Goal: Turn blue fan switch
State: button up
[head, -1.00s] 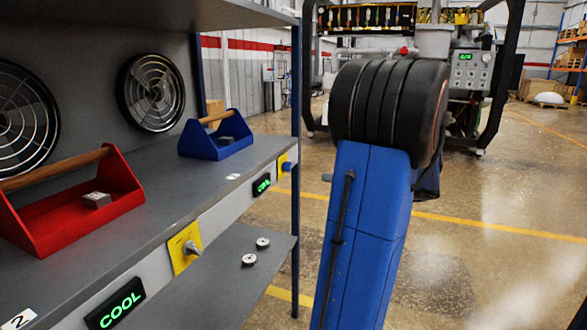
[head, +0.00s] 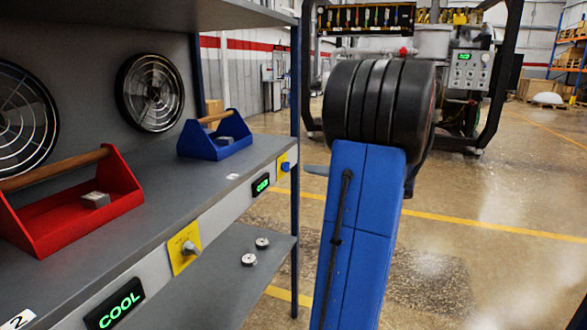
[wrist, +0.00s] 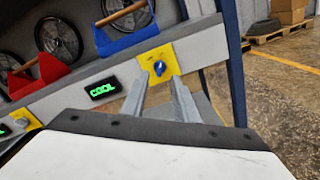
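The blue fan switch (head: 285,166) is a small blue knob on a yellow plate at the far end of the shelf's front edge. In the wrist view the blue knob (wrist: 159,68) shows ahead, between my two fingers. My gripper (wrist: 154,84) is open, its grey fingers apart and pointing toward the yellow plate. I cannot tell how close the fingertips are to the knob. In the head view my gripper is mostly hidden behind my blue arm; a grey finger part shows at its left. A green-lit display reading COOL (wrist: 103,88) sits left of the knob.
A second yellow plate with a grey switch (head: 185,248) and a COOL display (head: 115,304) are nearer on the shelf edge. A red toolbox (head: 80,205) and a blue toolbox (head: 217,137) stand on the shelf. A dark blue post (head: 295,200) stands right beside the blue switch.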

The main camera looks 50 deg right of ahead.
aim_at(286, 167)
jog(key=x, duration=0.7)
jog(key=shift+w, duration=0.3)
jog(key=shift+a, duration=0.1)
grip_shut()
